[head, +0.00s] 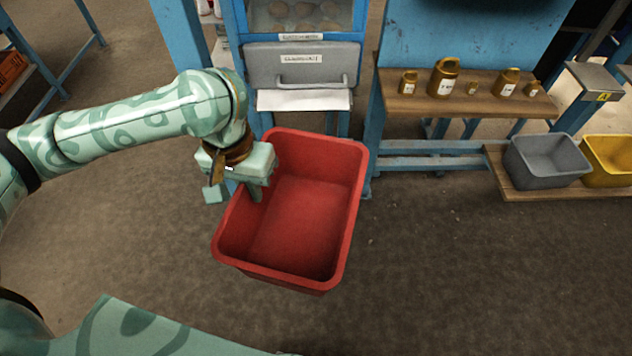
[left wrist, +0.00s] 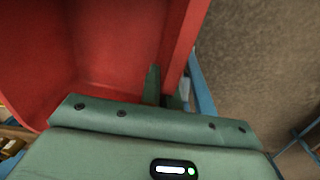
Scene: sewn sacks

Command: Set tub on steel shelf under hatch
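The red tub (head: 300,220) is empty and large in the middle of the head view, its floor facing up at me. My left gripper (head: 235,192) points down at the tub's left wall, one finger inside and one outside, shut on the rim. The tub seems held above the floor. The left wrist view shows the tub (left wrist: 110,45) with its wall running between the fingers (left wrist: 168,88). The steel shelf (head: 303,100) juts out below the grey hatch (head: 303,65), just behind the tub's far rim. My right gripper is not in view.
A wooden bench (head: 465,105) with several brass-coloured canisters stands right of the hatch. A grey tub (head: 545,160) and a yellow tub (head: 608,160) sit on a low board at right. Blue posts flank the hatch. The carpet (head: 470,270) at front right is clear.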

